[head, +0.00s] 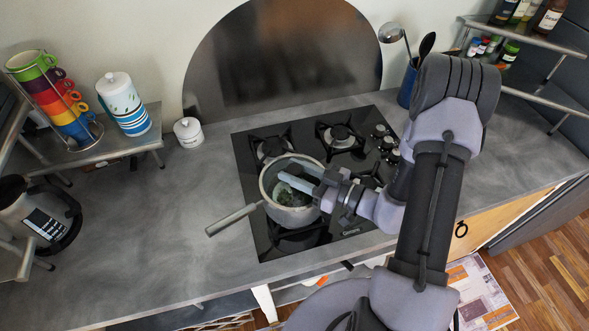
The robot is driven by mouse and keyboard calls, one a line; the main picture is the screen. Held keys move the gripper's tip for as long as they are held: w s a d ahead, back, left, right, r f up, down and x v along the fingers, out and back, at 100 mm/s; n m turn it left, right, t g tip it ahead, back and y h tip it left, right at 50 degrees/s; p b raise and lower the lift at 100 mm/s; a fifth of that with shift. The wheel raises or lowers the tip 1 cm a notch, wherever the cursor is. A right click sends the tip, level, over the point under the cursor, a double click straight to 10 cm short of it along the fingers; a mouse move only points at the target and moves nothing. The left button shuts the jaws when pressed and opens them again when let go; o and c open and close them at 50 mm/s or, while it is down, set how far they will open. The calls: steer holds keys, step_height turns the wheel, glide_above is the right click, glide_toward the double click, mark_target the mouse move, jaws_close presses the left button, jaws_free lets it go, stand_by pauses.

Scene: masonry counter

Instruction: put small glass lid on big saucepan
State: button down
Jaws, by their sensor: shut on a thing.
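The saucepan (288,217) is a grey metal pot on the front left of the black gas hob, with its long handle pointing to the lower left. It is the only pan I can make out. My gripper (285,172) reaches over the pan from the right, with its fingers above the pan's opening. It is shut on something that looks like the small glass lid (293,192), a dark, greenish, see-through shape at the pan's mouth. The fingers partly cover it. I cannot tell whether the lid touches the rim.
The hob (250,190) has several burners and knobs. A small white canister (188,132) stands left of it. Coloured mugs (75,115) and a patterned jar (123,105) are on the left shelf. A utensil holder (407,88) stands behind my arm. The counter left of the pan is clear.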

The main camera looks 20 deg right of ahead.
steer(key=c, duration=0.8)
jaws_free()
steer(key=shift+c, duration=0.2)
steer(key=f+p+v, duration=0.1)
steer(key=p+v, duration=0.1)
steer(key=v, duration=1.5)
steer(key=s+a+r+m+g+h+b, duration=0.3)
steer(key=a+m+h+b, duration=0.2)
steer(key=a+m+b, duration=0.1)
steer(key=s+a+r+m+g+h+b, duration=0.3)
steer(key=a+m+h+b, duration=0.2)
steer(key=a+b, duration=0.4)
steer(key=shift+s+a+r+m+g, duration=0.25)
steer(key=shift+s+a+m+g, duration=0.15)
steer(key=shift+m, duration=0.2)
